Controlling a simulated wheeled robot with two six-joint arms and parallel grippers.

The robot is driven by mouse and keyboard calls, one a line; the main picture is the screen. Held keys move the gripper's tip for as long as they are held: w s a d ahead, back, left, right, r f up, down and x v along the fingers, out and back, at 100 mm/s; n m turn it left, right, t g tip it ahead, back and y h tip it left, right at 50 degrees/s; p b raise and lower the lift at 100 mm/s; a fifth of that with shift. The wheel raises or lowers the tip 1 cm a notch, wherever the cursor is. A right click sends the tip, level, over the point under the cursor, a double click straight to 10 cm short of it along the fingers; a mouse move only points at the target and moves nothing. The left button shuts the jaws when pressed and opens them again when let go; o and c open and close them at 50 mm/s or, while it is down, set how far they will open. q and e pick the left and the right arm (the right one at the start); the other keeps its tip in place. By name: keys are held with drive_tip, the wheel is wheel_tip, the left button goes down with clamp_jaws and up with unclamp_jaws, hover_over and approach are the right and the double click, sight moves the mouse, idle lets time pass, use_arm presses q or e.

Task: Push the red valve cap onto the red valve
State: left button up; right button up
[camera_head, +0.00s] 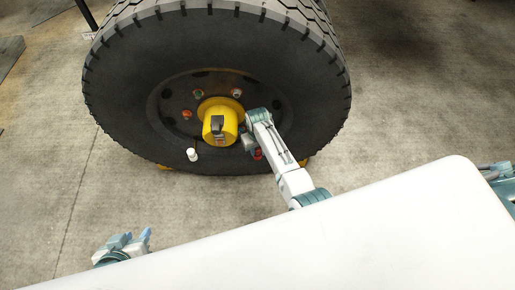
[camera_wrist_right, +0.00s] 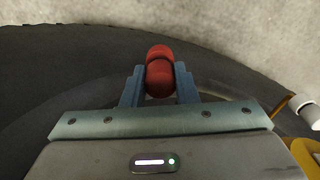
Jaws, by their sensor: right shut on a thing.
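A red piece (camera_wrist_right: 159,80) sits between the two blue-grey fingers of my right gripper (camera_wrist_right: 159,88), which is shut on it. A second rounded red part (camera_wrist_right: 158,52) lies just beyond it, in line and seemingly touching, with a dark seam between them. I cannot tell which part is the cap and which the valve, or how far they overlap. In the head view the red shows (camera_head: 257,154) low on the wheel, beside my right gripper (camera_head: 252,145) and right of the yellow hub. My left gripper (camera_head: 136,240) is empty and looks open, at lower left, away from the wheel.
The large black tire (camera_head: 120,90) stands upright around the yellow hub (camera_head: 219,118). A white-capped valve (camera_head: 193,154) sticks out left of the hub and also shows in the wrist view (camera_wrist_right: 305,108). Green and red studs ring the hub. Open concrete floor lies around.

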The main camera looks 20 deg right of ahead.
idle(0.7)
drive_tip(key=shift+p, duration=0.4)
idle(0.6)
drive_tip(key=shift+p, duration=0.35)
drive_tip(key=shift+p, duration=0.3)
idle(0.5)
drive_tip(key=shift+f+b, duration=0.4)
drive_tip(key=shift+f, duration=0.2)
drive_tip(key=o, duration=1)
